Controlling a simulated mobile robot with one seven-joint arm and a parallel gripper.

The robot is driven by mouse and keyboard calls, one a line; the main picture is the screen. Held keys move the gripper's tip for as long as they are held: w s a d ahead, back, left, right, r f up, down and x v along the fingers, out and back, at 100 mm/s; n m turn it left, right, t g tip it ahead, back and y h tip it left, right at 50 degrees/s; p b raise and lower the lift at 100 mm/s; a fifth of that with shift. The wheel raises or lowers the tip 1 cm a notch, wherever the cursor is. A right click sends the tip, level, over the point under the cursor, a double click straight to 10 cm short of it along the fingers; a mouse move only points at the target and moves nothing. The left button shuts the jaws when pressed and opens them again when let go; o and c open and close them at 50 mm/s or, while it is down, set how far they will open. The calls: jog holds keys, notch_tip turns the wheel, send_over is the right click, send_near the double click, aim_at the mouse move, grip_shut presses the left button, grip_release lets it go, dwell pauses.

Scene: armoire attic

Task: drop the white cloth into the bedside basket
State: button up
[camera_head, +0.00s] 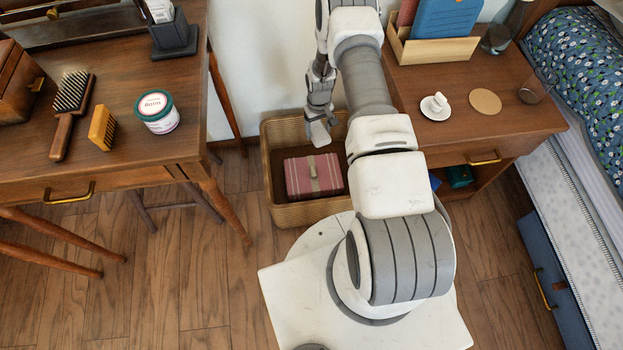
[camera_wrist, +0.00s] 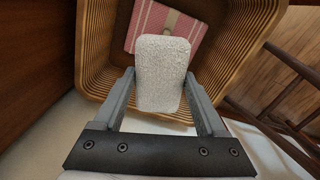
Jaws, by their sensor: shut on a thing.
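The white cloth (camera_wrist: 161,75) is a pale, textured, rounded block held between the two fingers of my gripper (camera_wrist: 160,98) in the wrist view. In the head view the cloth (camera_head: 320,132) shows small and light below my gripper (camera_head: 319,112). My gripper is shut on it, over the back part of the basket. The wicker basket (camera_head: 284,215) stands on the floor between the two tables; its ribbed wall (camera_wrist: 100,55) shows in the wrist view. A pink striped box (camera_head: 313,175) with a beige strap lies inside the basket. My arm hides the basket's right side.
A wooden table (camera_head: 110,165) on the left holds a brush (camera_head: 70,103), a smaller brush (camera_head: 102,127) and a balm jar (camera_head: 157,112). A bedside table (camera_head: 460,135) and a bed (camera_head: 580,150) stand to the right. A white wall (camera_head: 250,60) is behind the basket.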

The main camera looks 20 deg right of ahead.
jog(key=shift+w+d+f, duration=0.1)
jog(key=shift+d+f, duration=0.05)
jog(key=shift+f, duration=0.45)
notch_tip(320, 180, down, 6)
jog(key=b, duration=0.3)
jog(key=shift+r+b, duration=0.15)
jog(key=shift+b, duration=0.25)
jog(key=o, duration=1.1)
jog(key=shift+o, duration=0.2)
notch_tip(320, 180, up, 18)
jog(key=p, duration=0.6)
jog(key=shift+f, duration=0.25)
